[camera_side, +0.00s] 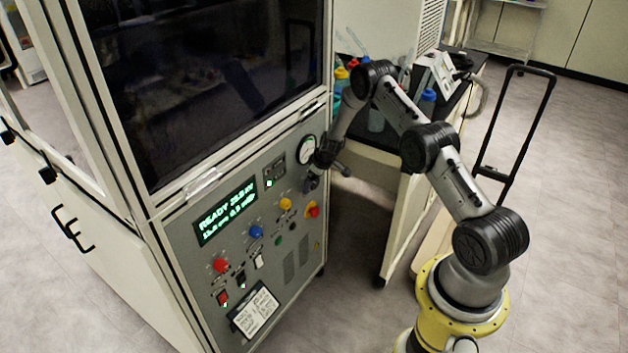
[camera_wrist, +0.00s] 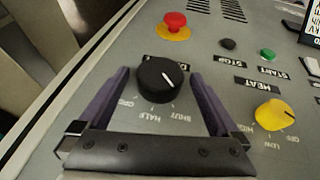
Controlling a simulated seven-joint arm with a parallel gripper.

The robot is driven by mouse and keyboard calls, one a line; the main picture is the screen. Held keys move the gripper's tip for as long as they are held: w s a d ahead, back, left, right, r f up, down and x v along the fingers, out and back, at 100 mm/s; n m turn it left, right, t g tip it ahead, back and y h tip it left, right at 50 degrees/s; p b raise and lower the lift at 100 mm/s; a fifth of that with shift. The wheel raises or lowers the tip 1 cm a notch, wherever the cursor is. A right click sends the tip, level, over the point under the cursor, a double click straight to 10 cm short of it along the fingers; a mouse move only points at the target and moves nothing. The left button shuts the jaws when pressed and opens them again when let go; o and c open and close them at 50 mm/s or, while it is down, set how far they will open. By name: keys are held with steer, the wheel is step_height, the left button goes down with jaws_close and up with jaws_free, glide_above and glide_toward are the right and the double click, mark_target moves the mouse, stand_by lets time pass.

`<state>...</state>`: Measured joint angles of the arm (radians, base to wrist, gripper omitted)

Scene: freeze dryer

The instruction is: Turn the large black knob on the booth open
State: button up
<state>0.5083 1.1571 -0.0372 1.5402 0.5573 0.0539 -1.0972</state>
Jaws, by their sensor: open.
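The large black knob (camera_wrist: 158,82) sits on the grey front panel of the booth in the wrist view. Its white pointer line slants to the lower right, toward the upside-down SHUT label; HALF and a partly hidden OPEN label lie further left around it. My gripper (camera_wrist: 160,76) is open, with one dark finger on each side of the knob. Gaps show between both fingers and the knob. In the side view my gripper (camera_side: 312,182) is at the right part of the booth panel (camera_side: 205,262), and it hides the knob.
A red button on a yellow base (camera_wrist: 174,24) is just beyond the knob. A yellow HEAT knob (camera_wrist: 273,113) and green START button (camera_wrist: 267,55) lie to the right. A round gauge (camera_side: 306,149) is close above my gripper. A bench with bottles (camera_side: 427,101) stands behind my arm.

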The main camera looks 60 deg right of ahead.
steer(key=c, duration=1.4)
steer(key=shift+d+y, duration=0.15)
steer(key=shift+y, duration=0.55)
steer(key=y, duration=0.1)
steer(key=m+y, duration=0.1)
steer(key=y, duration=0.1)
steer(key=shift+d+y, duration=0.3)
steer(key=shift+d, duration=0.05)
steer(key=y, duration=0.2)
steer(key=shift+d+f+m+y, duration=0.15)
steer(key=shift+m+y, duration=0.15)
steer(key=shift+y, duration=1.1)
steer(key=shift+m+t+y, duration=0.3)
steer(key=shift+m+y, duration=0.2)
steer(key=shift+y, duration=0.3)
